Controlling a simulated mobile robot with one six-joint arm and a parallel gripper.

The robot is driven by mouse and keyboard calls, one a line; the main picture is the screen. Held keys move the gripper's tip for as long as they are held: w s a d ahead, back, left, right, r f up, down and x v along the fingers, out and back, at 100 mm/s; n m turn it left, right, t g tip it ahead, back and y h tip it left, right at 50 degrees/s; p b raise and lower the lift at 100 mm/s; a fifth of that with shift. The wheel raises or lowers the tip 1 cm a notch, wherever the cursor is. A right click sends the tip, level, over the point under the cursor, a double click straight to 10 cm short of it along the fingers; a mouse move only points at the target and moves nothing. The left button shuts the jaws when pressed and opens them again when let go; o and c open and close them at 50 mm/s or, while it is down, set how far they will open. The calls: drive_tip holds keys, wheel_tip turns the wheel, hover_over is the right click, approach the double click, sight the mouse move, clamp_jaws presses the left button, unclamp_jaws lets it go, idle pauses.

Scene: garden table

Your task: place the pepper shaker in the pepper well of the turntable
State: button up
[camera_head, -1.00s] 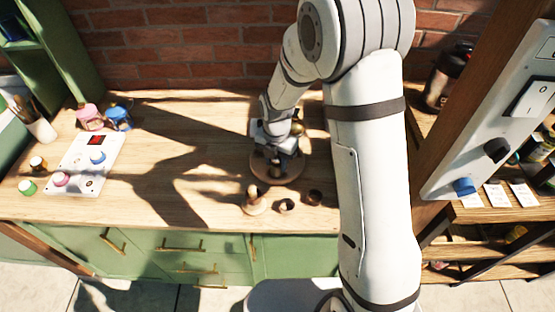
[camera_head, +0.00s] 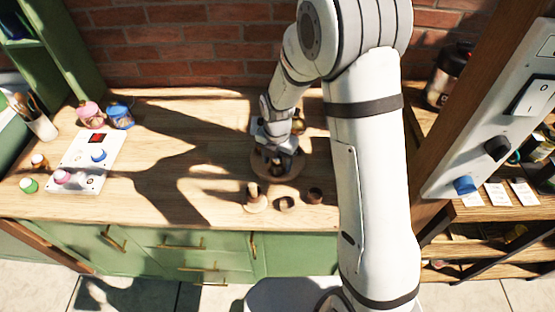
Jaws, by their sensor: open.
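The round wooden turntable (camera_head: 292,175) stands near the middle of the table. My gripper (camera_head: 275,162) is low over it, pointing down, with its jaws open. The gripper and wrist cover much of the turntable, so its wells and anything between the fingers are hard to make out. Small dark and wooden shapes show at the gripper's tips; I cannot tell whether one is the pepper shaker. In front of the turntable stand a light wooden piece with a round base (camera_head: 255,203), a small brown piece (camera_head: 285,204) and a dark cup-like piece (camera_head: 315,196).
A white panel (camera_head: 85,165) with coloured knobs lies at the left, with small jars beside it. A pink jar (camera_head: 91,115) and a blue jar (camera_head: 120,116) stand behind. A brush cup (camera_head: 43,128) is far left. The table between panel and turntable is clear.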

drive_tip(key=shift+w+r, duration=0.1)
drive_tip(key=shift+r, duration=0.45)
wheel_tip(320, 180, up, 10)
drive_tip(key=shift+f+b, duration=0.2)
drive_tip(key=shift+b, duration=0.6)
drive_tip(key=shift+r, duration=0.7)
drive_tip(key=shift+d+r, duration=0.1)
drive_tip(key=shift+r, duration=0.05)
drive_tip(key=s+d+r+m+t, duration=0.1)
drive_tip(key=s+d+r+m, duration=0.2)
drive_tip(key=s+m, duration=0.3)
drive_tip(key=s+d+r+m+t, duration=0.1)
drive_tip(key=s+d+r+m, duration=0.2)
drive_tip(key=m, duration=1.1)
drive_tip(key=s+d+r+m+t, duration=0.1)
drive_tip(key=s+d+r+m, duration=0.2)
drive_tip(key=s+d+m, duration=0.5)
drive_tip(key=s+m, duration=0.2)
drive_tip(key=s, duration=0.1)
drive_tip(key=shift+w, duration=0.1)
drive_tip(key=shift+c, duration=0.6)
